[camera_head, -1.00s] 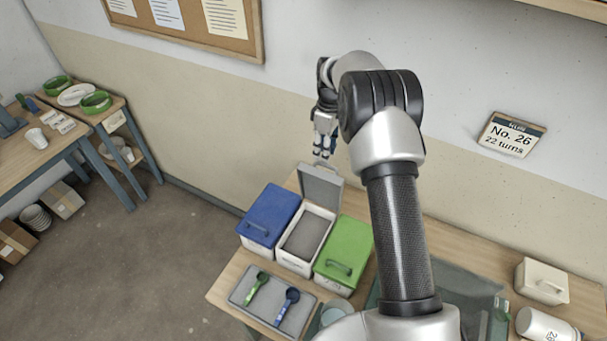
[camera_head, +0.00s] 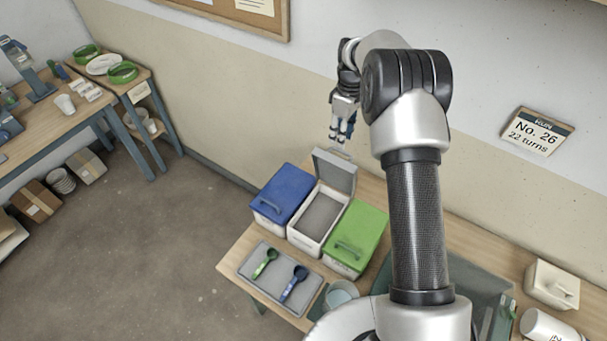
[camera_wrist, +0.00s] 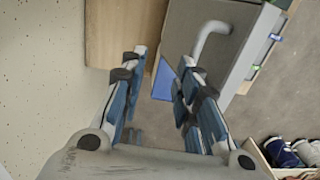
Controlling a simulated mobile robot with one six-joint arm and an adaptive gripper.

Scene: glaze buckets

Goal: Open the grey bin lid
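The grey bin (camera_head: 304,228) stands between the blue-lidded and green-lidded bins on the wooden table. Its grey lid (camera_head: 335,170) stands raised at the back, and the grey inside of the bin shows. My gripper (camera_head: 341,142) hangs just above and behind the raised lid, near the wall. In the wrist view my gripper (camera_wrist: 158,62) has its two fingers spread with nothing between them. The grey lid (camera_wrist: 232,20) with its pale handle (camera_wrist: 208,38) shows just beyond the right finger. Whether the finger touches the lid cannot be told.
The blue lid (camera_head: 284,190) and green lid (camera_head: 358,232) are shut. A grey tray (camera_head: 258,283) with a green scoop and a blue scoop lies in front. A white lidded box (camera_head: 550,285) stands at the right. The wall is close behind my gripper.

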